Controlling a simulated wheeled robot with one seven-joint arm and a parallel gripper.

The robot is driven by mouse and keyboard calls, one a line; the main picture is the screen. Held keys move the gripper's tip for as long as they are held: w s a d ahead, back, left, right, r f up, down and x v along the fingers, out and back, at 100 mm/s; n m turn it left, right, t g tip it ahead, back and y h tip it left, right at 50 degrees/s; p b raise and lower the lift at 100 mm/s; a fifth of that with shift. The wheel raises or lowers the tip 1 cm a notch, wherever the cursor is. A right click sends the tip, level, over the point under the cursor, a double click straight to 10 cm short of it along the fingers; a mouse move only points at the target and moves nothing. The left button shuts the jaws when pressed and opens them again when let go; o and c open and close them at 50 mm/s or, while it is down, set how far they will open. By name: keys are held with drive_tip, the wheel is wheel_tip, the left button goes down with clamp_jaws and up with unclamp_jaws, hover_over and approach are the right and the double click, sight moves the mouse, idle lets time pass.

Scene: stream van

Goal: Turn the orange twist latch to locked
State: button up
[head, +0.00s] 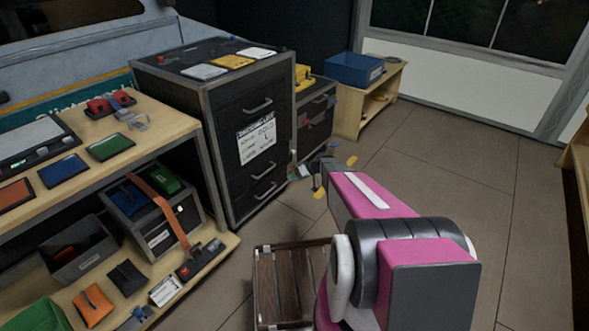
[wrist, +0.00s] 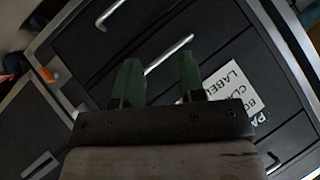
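A small orange piece (wrist: 47,75), which looks like the orange twist latch, shows at the left in the wrist view, by the grey edge of a dark cabinet. It is too small and blurred to tell which way it is turned. I cannot make it out in the head view. My gripper (wrist: 158,70) has two green fingers standing apart with nothing between them. It points at the dark drawer cabinet (wrist: 215,55), and the orange piece lies off to its left. In the head view my arm reaches toward the lower right side of the drawer cabinet (head: 228,130).
A smaller dark cabinet (head: 317,112) stands behind the drawer cabinet, near a low wooden shelf with a blue bin (head: 354,70). A wooden shelf unit (head: 170,135) with boxes fills the left. A slatted crate (head: 290,244) is on the floor. Floor at right is clear.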

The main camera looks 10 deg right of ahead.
drive_tip(key=w+d+f+n+t+y, duration=0.1)
drive_tip(key=w+d+f+t+y, duration=0.3)
drive_tip(key=w+f, duration=0.65)
drive_tip(key=t+h, duration=0.2)
drive_tip(key=t, duration=0.4)
approach(295, 167)
drive_tip(key=f, duration=0.1)
drive_tip(key=shift+n, duration=0.3)
drive_tip(key=x, duration=1)
drive_tip(key=shift+w+a, duration=0.1)
drive_tip(key=shift+w, duration=0.4)
clamp_jaws()
